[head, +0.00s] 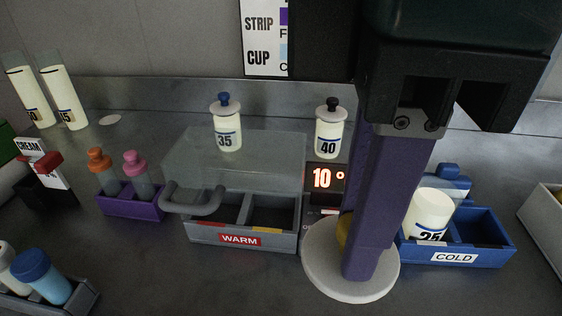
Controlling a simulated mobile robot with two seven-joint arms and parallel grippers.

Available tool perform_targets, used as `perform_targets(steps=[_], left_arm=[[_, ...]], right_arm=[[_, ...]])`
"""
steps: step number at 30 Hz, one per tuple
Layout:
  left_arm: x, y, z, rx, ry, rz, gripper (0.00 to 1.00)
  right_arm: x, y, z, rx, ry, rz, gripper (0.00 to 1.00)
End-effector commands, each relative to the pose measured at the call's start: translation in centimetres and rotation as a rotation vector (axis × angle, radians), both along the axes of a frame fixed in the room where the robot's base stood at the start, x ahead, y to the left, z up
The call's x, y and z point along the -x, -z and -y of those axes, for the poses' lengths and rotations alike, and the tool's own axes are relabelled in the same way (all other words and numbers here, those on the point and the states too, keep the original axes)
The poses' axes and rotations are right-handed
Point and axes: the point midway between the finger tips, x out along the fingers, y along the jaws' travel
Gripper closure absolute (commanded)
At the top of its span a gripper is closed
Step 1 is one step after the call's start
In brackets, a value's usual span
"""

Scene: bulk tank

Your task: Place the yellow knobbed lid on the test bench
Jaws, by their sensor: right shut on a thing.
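The yellow knobbed lid is a pale round disc (322,286) with a yellow knob (343,229), mostly hidden behind purple fingers. My right gripper (368,262) comes down from the top right, shut on the knob. The disc is level, low over the grey bench top (215,287), in front of the lit 10° display (321,178). I cannot tell whether it touches the bench. My left gripper is not in view.
A grey WARM box (270,243) with a raised clear cover stands left of the lid. A blue COLD box (485,258) holding a bottle marked 25 (428,212) is close on the right. Bottles 35 (228,138) and 40 (328,140) stand behind. The front middle is clear.

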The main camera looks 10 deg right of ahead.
Motion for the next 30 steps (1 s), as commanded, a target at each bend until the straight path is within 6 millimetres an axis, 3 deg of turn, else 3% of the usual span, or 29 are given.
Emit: perform_targets(steps=[1,6,12,20,27,30], left_arm=[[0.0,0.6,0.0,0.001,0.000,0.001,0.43],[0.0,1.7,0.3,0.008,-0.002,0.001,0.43],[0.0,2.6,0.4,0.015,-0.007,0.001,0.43],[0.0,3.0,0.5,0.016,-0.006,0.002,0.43],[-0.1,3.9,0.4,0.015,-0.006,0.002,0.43],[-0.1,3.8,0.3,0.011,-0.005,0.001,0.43]], right_arm=[[0.1,1.8,0.1,0.002,0.004,-0.006,1.00],[0.1,7.0,0.1,0.003,0.002,-0.006,1.00],[0.1,11.7,0.1,0.002,0.002,-0.003,1.00],[0.0,13.9,0.0,0.002,0.001,-0.002,1.00],[0.0,17.4,0.0,0.002,0.001,-0.002,1.00],[0.0,17.5,0.0,0.000,0.000,0.001,1.00]])
